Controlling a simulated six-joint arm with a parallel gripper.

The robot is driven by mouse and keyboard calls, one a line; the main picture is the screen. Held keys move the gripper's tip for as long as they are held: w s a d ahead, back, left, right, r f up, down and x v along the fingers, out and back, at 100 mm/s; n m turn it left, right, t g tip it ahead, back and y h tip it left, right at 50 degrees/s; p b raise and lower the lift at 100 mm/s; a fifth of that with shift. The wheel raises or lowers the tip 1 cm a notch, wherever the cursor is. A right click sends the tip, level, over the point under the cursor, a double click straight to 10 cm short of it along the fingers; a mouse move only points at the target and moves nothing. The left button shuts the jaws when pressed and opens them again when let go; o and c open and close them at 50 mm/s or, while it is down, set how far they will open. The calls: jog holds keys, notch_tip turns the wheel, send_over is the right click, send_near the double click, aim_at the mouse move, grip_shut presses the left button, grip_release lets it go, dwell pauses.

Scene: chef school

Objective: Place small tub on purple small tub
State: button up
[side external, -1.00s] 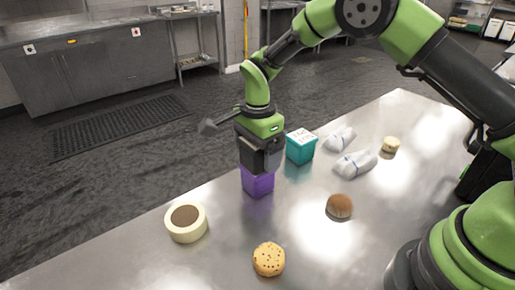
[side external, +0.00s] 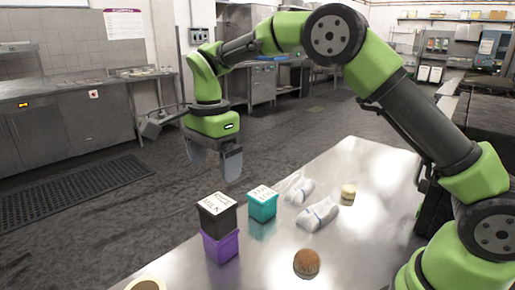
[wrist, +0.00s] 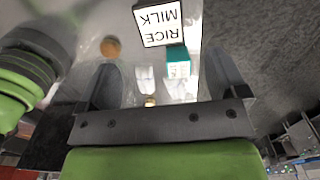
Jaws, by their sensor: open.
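The small tub (side external: 217,213) is black with a white lettered lid. It sits upright on top of the purple small tub (side external: 221,246), which stands on the metal table. In the wrist view the lid (wrist: 159,23) reads "RICE MILK", and the purple tub is hidden there. My gripper (side external: 213,172) is open and empty, raised above the stacked tubs and apart from them. Its two fingers also show in the wrist view (wrist: 160,85), with nothing between them.
A teal tub (side external: 262,205) with a white lid stands just behind the stack. Two white wrapped bundles (side external: 318,215), a small pale round item (side external: 348,191) and a brown bun (side external: 307,262) lie to the right. A cream ring-shaped item (side external: 146,284) is at the lower left.

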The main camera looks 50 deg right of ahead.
jog(key=s+d+r+n+t+y, duration=0.1)
jog(key=s+d+r+n+t, duration=0.1)
jog(key=s+r+n, duration=0.55)
jog(key=s+d+r+n+t+y, duration=0.1)
jog(key=s+d+r+n+t, duration=0.3)
jog(key=s, duration=0.6)
jog(key=s+a+f+n+t, duration=0.1)
jog(key=s+n, duration=0.1)
jog(key=s, duration=0.5)
jog(key=shift+f, duration=0.2)
